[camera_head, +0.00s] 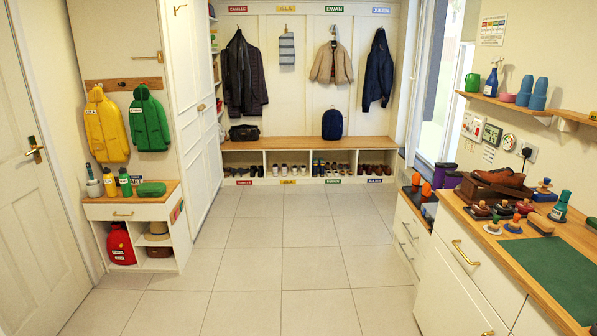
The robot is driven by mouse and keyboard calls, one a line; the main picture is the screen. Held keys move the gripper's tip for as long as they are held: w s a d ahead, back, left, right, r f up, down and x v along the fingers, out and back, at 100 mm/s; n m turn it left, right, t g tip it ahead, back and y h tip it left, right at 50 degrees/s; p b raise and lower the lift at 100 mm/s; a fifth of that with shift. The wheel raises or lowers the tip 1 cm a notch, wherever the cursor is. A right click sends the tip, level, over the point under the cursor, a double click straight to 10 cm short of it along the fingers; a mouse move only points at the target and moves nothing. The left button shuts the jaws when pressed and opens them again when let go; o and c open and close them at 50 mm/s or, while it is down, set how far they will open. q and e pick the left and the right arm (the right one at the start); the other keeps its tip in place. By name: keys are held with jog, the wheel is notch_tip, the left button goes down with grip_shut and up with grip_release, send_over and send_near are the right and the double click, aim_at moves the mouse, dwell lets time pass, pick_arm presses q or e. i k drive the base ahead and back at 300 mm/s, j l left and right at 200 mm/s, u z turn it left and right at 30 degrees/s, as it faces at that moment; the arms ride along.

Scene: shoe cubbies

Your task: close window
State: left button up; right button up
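The window (437,95) is in the right wall, towards the far right corner, seen at a steep angle. It is tall, with a white frame (408,70) on its far side and a grey and bright area showing through it. I cannot tell from this angle how far its sash stands open, and no handle can be made out. Its lower part is partly hidden behind the things on the right-hand counter. Neither of my grippers is in view.
A wooden-topped counter (533,258) with shoes, brushes and a green mat runs along the right wall, with a lower drawer unit (410,243) beyond it. A shoe bench (290,144) spans the back. A small cabinet (126,211) stands left. The tiled floor (270,262) between is clear.

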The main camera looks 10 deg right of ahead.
aim_at(427, 16)
jog(key=i+l+z, duration=0.1)
jog(key=i, duration=0.9)
jog(key=i+z, duration=0.1)
jog(key=i, duration=0.85)
jog(key=i+z, duration=0.1)
jog(key=i, duration=0.9)
jog(key=i+j+z, duration=0.1)
jog(key=i, duration=0.9)
jog(key=i+l+z, duration=0.1)
jog(key=i+z, duration=0.2)
jog(key=i, duration=0.4)
jog(key=i+z, duration=0.25)
jog(key=i, duration=0.4)
jog(key=i+j+z, duration=0.3)
jog(key=i, duration=0.4)
